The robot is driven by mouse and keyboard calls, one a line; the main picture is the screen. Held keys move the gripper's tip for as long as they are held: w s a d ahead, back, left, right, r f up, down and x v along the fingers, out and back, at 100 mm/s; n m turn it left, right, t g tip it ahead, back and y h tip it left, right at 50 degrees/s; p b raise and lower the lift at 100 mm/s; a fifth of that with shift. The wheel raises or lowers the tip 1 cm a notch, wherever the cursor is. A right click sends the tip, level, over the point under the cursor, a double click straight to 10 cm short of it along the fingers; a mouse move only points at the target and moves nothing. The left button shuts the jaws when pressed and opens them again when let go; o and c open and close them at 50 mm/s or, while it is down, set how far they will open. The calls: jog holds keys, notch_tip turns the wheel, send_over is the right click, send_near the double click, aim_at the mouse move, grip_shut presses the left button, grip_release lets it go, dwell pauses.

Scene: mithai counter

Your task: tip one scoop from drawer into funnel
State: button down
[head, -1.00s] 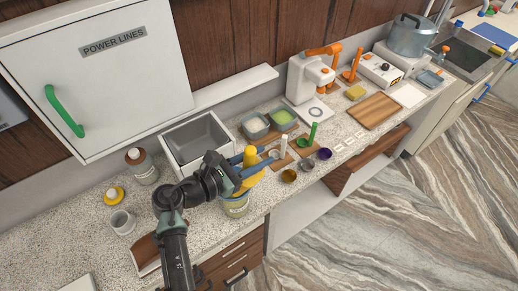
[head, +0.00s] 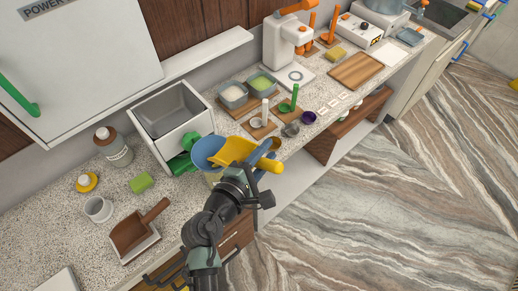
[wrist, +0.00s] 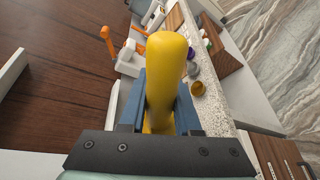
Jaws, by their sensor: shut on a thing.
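A yellow scoop (head: 235,151) is held by my gripper (head: 264,158). Its handle (wrist: 166,75) stands between the blue fingers in the wrist view. In the head view the scoop lies roughly level over a blue round-rimmed piece (head: 205,152), which looks like the funnel. The scoop and my arm hide part of it; I cannot tell whether they touch or what the scoop holds. An open grey-lined white bin (head: 170,108), possibly the drawer, stands behind to the left. A green object (head: 183,162) is at its front.
Two tubs (head: 233,96), small spoons and cups are to the right. A wall cabinet (head: 85,70) overhangs the left counter.

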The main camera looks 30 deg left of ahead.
jog(key=shift+d+r+m+y+p, duration=0.15)
jog(key=shift+r+m+y+p, duration=0.25)
jog(key=shift+r+m+p, duration=0.4)
jog(key=shift+f+b, duration=0.1)
jog(key=shift+b, duration=0.2)
dwell(0.9)
